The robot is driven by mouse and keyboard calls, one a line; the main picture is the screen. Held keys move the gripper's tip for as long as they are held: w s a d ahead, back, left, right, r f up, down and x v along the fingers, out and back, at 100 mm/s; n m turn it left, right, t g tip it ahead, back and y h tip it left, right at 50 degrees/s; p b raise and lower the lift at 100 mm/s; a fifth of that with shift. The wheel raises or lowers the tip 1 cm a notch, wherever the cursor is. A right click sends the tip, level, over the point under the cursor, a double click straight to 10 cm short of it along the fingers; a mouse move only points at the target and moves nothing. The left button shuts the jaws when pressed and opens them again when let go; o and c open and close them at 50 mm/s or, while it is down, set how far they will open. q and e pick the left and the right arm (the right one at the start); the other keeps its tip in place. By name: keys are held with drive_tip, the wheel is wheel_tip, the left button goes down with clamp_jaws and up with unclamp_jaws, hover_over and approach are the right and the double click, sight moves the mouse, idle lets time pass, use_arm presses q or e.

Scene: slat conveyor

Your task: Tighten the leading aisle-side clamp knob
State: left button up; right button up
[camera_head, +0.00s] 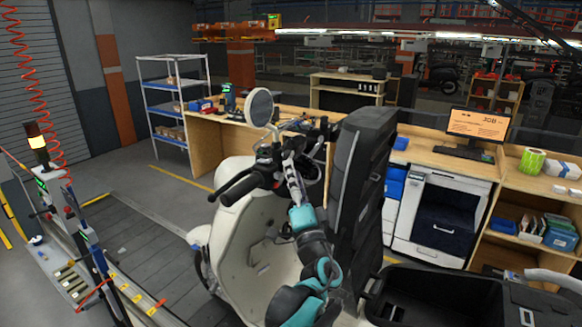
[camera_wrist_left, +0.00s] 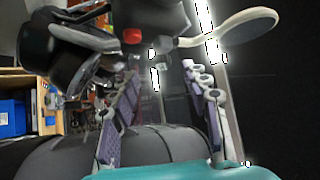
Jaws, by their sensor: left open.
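A cream scooter (camera_head: 230,215) stands on the slat conveyor (camera_head: 150,250). Its black handlebar (camera_head: 240,185) and round mirror (camera_head: 260,108) face me. My left gripper (camera_head: 290,160) is raised at the handlebar, in front of the scooter's controls. In the left wrist view its two padded fingers (camera_wrist_left: 165,85) are spread, with nothing seen held between them. A red switch (camera_wrist_left: 132,36) on the handlebar and the mirror (camera_wrist_left: 250,30) show beyond the fingertips; I cannot tell whether the fingers touch anything. I cannot make out the clamp knob in either view. My right gripper is not in view.
The scooter's black seat (camera_head: 360,165) stands raised beside my left arm. A signal post with a lamp (camera_head: 37,137) stands at the left by the conveyor. Wooden benches with a monitor (camera_head: 477,125) line the right and back. The slats left of the scooter look clear.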

use_arm(q)
drive_tip(key=v, duration=0.8)
drive_tip(key=shift+f, duration=0.1)
